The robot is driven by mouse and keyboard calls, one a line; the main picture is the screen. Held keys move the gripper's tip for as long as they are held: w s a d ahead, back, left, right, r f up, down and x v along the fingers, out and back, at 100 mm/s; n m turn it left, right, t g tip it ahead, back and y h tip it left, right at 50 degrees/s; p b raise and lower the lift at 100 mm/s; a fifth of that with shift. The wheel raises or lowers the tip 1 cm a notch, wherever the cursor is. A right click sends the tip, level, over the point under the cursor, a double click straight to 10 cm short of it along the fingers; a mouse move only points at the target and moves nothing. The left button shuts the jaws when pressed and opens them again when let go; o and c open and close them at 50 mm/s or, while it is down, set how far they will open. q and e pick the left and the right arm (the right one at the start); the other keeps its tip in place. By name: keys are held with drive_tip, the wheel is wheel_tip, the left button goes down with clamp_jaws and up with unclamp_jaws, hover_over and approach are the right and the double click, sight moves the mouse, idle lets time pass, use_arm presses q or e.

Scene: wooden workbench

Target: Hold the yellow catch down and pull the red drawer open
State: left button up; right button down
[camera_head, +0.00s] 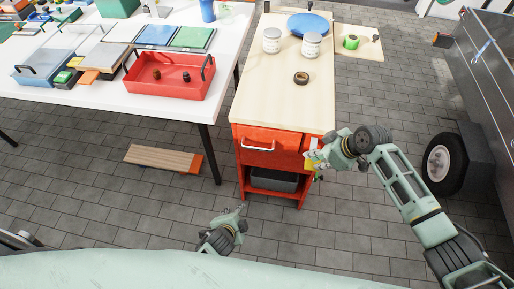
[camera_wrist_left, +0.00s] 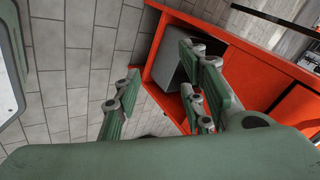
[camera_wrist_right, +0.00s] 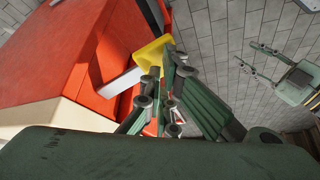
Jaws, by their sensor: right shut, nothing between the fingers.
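The red drawer (camera_head: 271,155) is in the front of a wood-topped red cabinet and looks shut. The yellow catch (camera_wrist_right: 150,55) is at the cabinet's right front corner, partly hidden by my right gripper in the head view. My right gripper (camera_head: 318,160) is shut and empty, its fingertips right at the catch; contact is unclear. My left gripper (camera_head: 241,210) is open and empty, low in front of the cabinet and apart from the handle.
A grey bin (camera_head: 274,180) sits in the cabinet's open lower shelf. Two white cans, a blue plate and a dark tape roll (camera_head: 301,78) stand on the cabinet top. A white table (camera_head: 105,97) is at the left, with a wooden board (camera_head: 160,159) below it.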

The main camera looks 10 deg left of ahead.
use_arm(q)
drive_tip(key=w+d+r+m+t, duration=0.3)
drive_tip(key=w+r, duration=0.5)
drive_tip(key=r, duration=0.3)
drive_tip(key=m+t, duration=0.2)
approach(257, 149)
drive_tip(key=w, duration=0.1)
drive_tip(key=shift+f+x, duration=0.1)
drive_tip(key=shift+x, duration=2.3)
drive_tip(key=shift+f+x, duration=0.15)
drive_tip(key=shift+x, duration=2.25)
drive_tip(key=shift+s, duration=0.15)
drive_tip(key=c, duration=0.9)
clamp_jaws()
drive_tip(key=shift+s, duration=0.1)
